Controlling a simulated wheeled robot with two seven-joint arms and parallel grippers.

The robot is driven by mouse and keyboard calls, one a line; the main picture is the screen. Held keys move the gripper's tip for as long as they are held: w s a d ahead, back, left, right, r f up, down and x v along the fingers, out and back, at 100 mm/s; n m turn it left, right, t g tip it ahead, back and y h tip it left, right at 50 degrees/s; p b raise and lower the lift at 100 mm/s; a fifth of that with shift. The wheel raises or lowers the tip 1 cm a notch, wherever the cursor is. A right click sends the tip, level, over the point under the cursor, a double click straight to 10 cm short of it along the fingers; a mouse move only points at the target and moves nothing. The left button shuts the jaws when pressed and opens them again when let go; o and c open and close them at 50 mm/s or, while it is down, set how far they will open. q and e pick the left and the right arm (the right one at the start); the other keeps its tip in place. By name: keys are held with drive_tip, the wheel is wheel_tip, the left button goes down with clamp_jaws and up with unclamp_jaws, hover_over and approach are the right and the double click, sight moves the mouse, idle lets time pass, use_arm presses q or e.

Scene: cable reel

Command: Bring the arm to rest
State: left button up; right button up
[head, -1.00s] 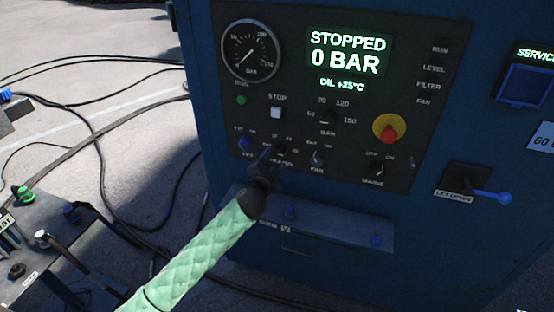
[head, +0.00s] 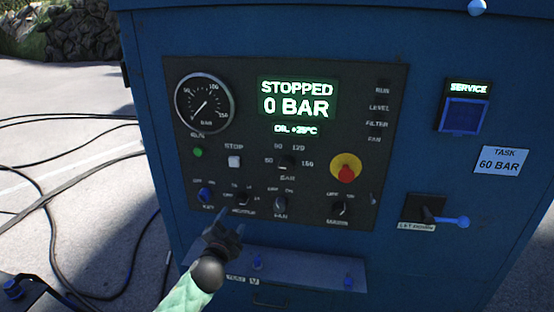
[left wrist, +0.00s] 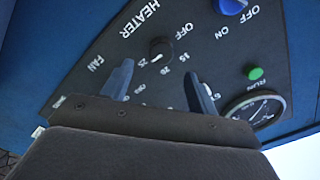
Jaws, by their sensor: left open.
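My left gripper (head: 226,232) is dark, at the end of an arm with a pale green sleeve. It is in front of the lower left of the control panel (head: 290,230), below the heater knob (head: 243,198). In the left wrist view its two fingers (left wrist: 160,88) stand apart with nothing between them. The heater knob (left wrist: 160,48) shows just beyond the fingers, apart from them. The display (head: 297,105) reads STOPPED, 0 BAR. My right gripper is not in view.
The blue cabinet carries a red and yellow stop knob (head: 346,168), a blue-tipped lever (head: 445,218) and a service button (head: 463,114). A ledge (head: 290,268) juts out under the panel. Black cables (head: 60,225) lie on the pavement at left.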

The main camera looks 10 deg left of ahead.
use_arm(q)
drive_tip(key=s+f+n+g+y, duration=0.2)
drive_tip(key=s+f+n+g, duration=0.5)
drive_tip(key=s+f, duration=1)
drive_tip(key=s+d+f+n+g+h, duration=0.15)
drive_tip(key=s+g, duration=0.25)
drive_tip(key=s, duration=0.7)
drive_tip(key=s+d+f+g, duration=0.1)
drive_tip(key=s+f+g, duration=0.15)
drive_tip(key=s, duration=0.85)
drive_tip(key=s+d+f+g, duration=0.1)
drive_tip(key=s+f, duration=0.1)
drive_tip(key=f, duration=1.7)
drive_tip(key=s+d+f+g, duration=0.2)
drive_tip(key=f, duration=1.7)
drive_tip(key=shift+s+d+f, duration=0.15)
drive_tip(key=shift+s+f, duration=0.05)
drive_tip(key=shift+s, duration=0.05)
